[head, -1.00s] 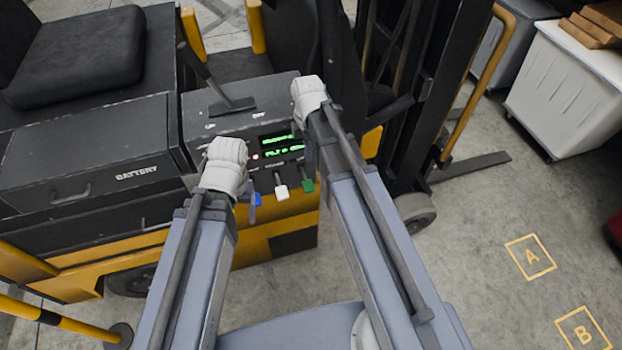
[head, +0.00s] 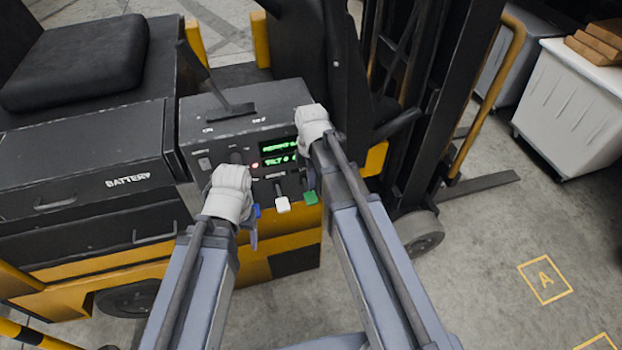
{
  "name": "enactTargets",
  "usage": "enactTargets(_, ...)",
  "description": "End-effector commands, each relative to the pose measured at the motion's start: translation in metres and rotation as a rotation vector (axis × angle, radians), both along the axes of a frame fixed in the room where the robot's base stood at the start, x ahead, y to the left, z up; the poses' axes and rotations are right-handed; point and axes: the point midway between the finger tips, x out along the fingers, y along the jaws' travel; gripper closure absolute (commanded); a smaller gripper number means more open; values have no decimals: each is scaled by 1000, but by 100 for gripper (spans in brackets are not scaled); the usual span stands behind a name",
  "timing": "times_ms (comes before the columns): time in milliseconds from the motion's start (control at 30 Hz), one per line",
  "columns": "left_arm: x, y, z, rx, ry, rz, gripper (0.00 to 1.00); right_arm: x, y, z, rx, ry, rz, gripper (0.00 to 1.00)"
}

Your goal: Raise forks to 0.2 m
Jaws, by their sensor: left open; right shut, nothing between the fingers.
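The forklift's control box (head: 225,135) stands ahead of me with a green-lit display (head: 279,152); its lines are partly hidden by my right gripper and I cannot read the height value. Below it are a blue lever (head: 257,211), a white lever (head: 282,204) and a green lever (head: 310,198). My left gripper (head: 250,232) is at the blue lever, its fingers largely hidden by its wrist; I cannot tell whether they touch it. My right gripper (head: 308,182) is just above the green lever. A fork (head: 480,186) extends low over the floor at right.
The mast (head: 440,90) stands right of the control box, with a yellow guard bar (head: 490,95) beside it. A white wheeled bin (head: 568,105) holds wooden boards (head: 600,40). The floor near square A (head: 544,279) is clear. A black-and-yellow bar (head: 35,333) is at lower left.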

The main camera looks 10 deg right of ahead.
Motion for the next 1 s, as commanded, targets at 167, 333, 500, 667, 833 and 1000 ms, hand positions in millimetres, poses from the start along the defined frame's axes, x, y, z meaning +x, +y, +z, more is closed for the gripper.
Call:
enactTargets(167,0,0,-33,0,0,1,30,0,0,-33,0,0,0,100)
enactTargets(333,0,0,-53,0,0,2,30,0,0,-53,0,0,0,100)
enactTargets(500,0,0,-61,0,0,2,30,0,0,-61,0,0,0,100)
enactTargets(667,0,0,-60,0,0,1,30,0,0,-60,0,0,0,100)
enactTargets(833,0,0,-60,0,0,1,30,0,0,-60,0,0,0,100)
enactTargets(1000,0,0,-73,0,0,1,30,-9,0,-72,3,-76,0,100)
